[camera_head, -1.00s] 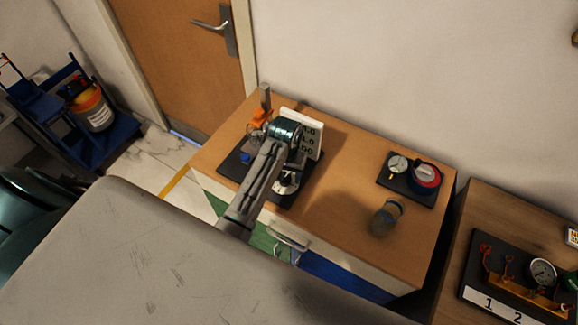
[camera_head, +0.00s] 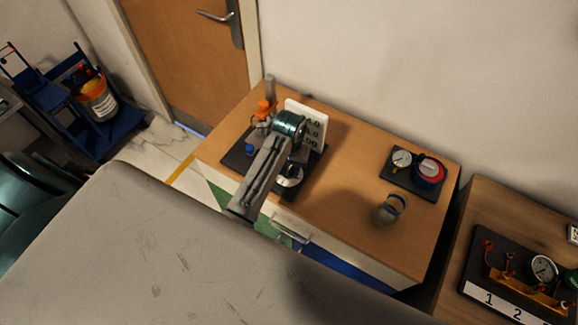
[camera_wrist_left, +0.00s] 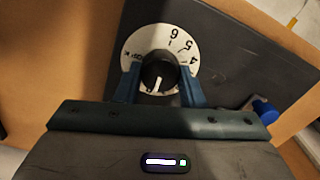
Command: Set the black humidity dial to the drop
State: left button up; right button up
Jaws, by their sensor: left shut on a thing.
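The black humidity dial (camera_wrist_left: 158,75) is a round knob with a white pointer line, on a white disc (camera_wrist_left: 146,43) marked with numbers such as 4, 5 and 6. The line points toward the bottom of the wrist view. Small marks sit at the disc's left; I cannot make out a drop. My left gripper (camera_wrist_left: 160,88) is shut on the knob, one blue finger on each side. In the head view, the pale disc (camera_head: 289,178) shows on a dark board (camera_head: 237,160), and my left arm hides much of the board. My right gripper is not in view.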

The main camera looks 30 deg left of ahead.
pick_arm(q)
jog(key=n, duration=0.3)
jog(key=shift+a+n, duration=0.1)
jog(key=shift+n, duration=0.3)
jog(key=n, duration=0.4)
jog(key=shift+n, duration=0.3)
jog(key=n, duration=0.4)
jog(key=shift+s+a+n, duration=0.1)
jog(key=shift+n, duration=2.1)
jog(key=o, duration=1)
jog(key=shift+r, duration=0.1)
